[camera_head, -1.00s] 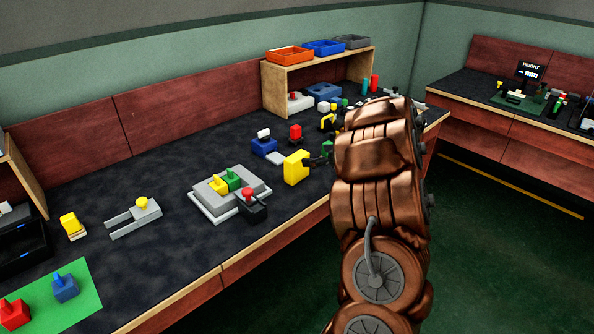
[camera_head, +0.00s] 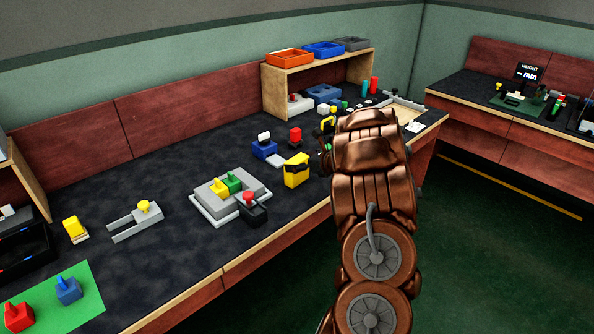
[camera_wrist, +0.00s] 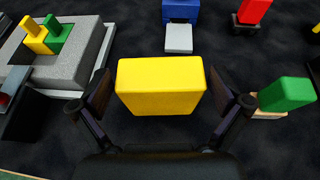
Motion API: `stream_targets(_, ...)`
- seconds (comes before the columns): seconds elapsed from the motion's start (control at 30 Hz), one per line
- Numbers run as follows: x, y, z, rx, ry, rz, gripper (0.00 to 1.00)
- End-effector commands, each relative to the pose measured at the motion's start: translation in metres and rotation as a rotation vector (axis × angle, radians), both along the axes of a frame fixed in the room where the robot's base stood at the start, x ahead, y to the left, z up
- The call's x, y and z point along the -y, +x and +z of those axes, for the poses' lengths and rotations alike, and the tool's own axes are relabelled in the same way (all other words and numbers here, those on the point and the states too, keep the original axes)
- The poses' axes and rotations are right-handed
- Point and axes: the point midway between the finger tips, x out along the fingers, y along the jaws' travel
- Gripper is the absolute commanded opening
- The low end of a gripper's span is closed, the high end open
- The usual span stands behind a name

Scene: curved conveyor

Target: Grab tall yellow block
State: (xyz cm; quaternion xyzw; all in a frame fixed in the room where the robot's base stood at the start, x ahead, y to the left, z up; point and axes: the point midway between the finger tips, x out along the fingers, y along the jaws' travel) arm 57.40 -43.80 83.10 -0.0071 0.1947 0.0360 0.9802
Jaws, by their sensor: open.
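The tall yellow block (camera_head: 296,176) stands upright on the dark bench top near its front edge, right of the grey fixture. In the wrist view the yellow block (camera_wrist: 160,86) lies between the two open fingers of my gripper (camera_wrist: 168,95). A gap shows between each finger and the block's sides. In the head view a dark finger (camera_head: 297,168) crosses the upper part of the block, and my arm hides the rest of the gripper.
A grey fixture (camera_head: 205,199) with yellow and green pieces sits left of the block. A blue block (camera_head: 264,149) and a red piece (camera_head: 295,134) stand behind it. A green block (camera_wrist: 287,93) is close to the right finger.

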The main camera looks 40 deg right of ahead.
Motion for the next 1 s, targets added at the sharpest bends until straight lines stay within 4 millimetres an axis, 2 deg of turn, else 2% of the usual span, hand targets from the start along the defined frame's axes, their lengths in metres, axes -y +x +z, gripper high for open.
stream_targets(0.13,0.0001,-0.0003,-0.0001,0.000,0.000,0.000,0.99)
stream_targets(0.6,0.0002,-0.0006,-0.0002,-0.001,0.000,-0.001,0.51)
stream_targets(0.87,0.0003,-0.0007,0.0007,-0.001,0.000,-0.001,0.51)
stream_targets(1.0,0.0006,-0.0005,0.0075,0.000,-0.003,-0.001,0.51)
